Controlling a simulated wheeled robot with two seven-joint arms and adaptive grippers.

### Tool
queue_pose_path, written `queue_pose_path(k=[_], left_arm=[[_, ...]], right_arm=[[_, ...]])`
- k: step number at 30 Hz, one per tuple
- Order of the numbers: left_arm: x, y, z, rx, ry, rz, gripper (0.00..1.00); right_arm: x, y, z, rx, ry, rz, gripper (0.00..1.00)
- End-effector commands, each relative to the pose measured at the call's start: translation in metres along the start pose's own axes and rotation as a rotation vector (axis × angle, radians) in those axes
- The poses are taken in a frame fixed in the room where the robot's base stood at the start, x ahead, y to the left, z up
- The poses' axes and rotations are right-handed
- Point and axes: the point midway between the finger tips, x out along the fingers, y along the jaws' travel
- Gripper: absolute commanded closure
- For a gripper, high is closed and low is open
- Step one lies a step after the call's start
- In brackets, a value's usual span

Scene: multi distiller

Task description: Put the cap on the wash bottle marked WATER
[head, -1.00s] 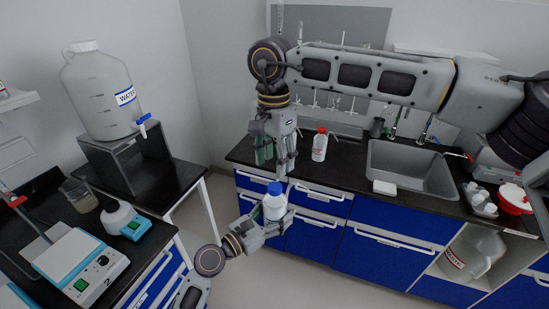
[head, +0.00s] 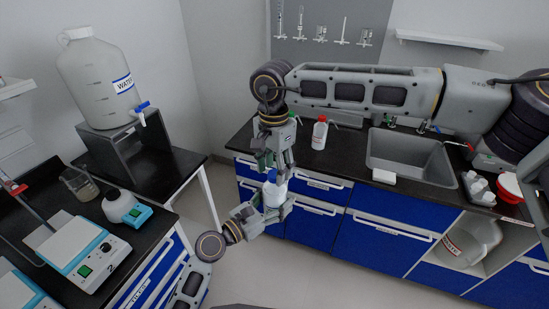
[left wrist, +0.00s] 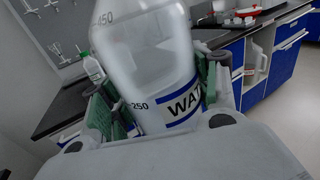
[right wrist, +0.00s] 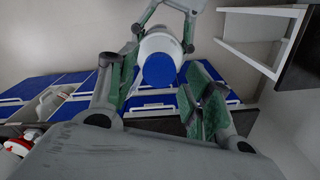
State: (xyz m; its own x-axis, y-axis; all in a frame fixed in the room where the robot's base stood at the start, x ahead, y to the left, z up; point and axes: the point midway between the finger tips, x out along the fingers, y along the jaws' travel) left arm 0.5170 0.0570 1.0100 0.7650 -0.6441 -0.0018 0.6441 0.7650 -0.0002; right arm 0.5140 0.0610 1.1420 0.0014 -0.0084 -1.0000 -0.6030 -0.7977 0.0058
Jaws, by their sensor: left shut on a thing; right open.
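My left gripper (head: 277,208) is shut on the wash bottle (head: 275,197) and holds it upright in mid-air. In the left wrist view the bottle (left wrist: 150,60) shows a blue-banded label beginning "WAT". A blue cap (right wrist: 160,70) is at the bottle's top; I cannot tell whether it is seated on the neck. My right gripper (head: 272,167) points down over the bottle and is open. In the right wrist view its fingers (right wrist: 163,88) stand on either side of the cap, with a gap visible on the right.
A large WATER carboy (head: 100,80) with a blue tap stands on a dark stand at left. A red-capped bottle (head: 319,133) stands on the back counter beside the sink (head: 410,155). A hotplate (head: 75,255) is at lower left. Floor space is open below my grippers.

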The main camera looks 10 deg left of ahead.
Motion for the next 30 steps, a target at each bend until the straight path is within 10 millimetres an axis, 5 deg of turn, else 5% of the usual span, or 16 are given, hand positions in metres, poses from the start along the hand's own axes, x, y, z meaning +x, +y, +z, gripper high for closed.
queue_pose_path(k=[15, 26, 30], left_arm=[[0.0002, 0.0001, 0.0018, 0.001, -0.003, 0.0, 0.53], [0.0002, -0.0001, 0.0018, 0.001, -0.003, 0.0, 0.53], [0.0003, -0.0003, 0.0018, 0.001, -0.003, -0.001, 0.53]], right_arm=[[0.011, 0.0, 0.0003, -0.001, 0.0, 0.0, 0.5], [0.0108, -0.0001, 0.0002, 0.0, 0.0, -0.001, 0.96], [0.0107, -0.0002, 0.0002, 0.006, 0.0, -0.001, 0.98]])
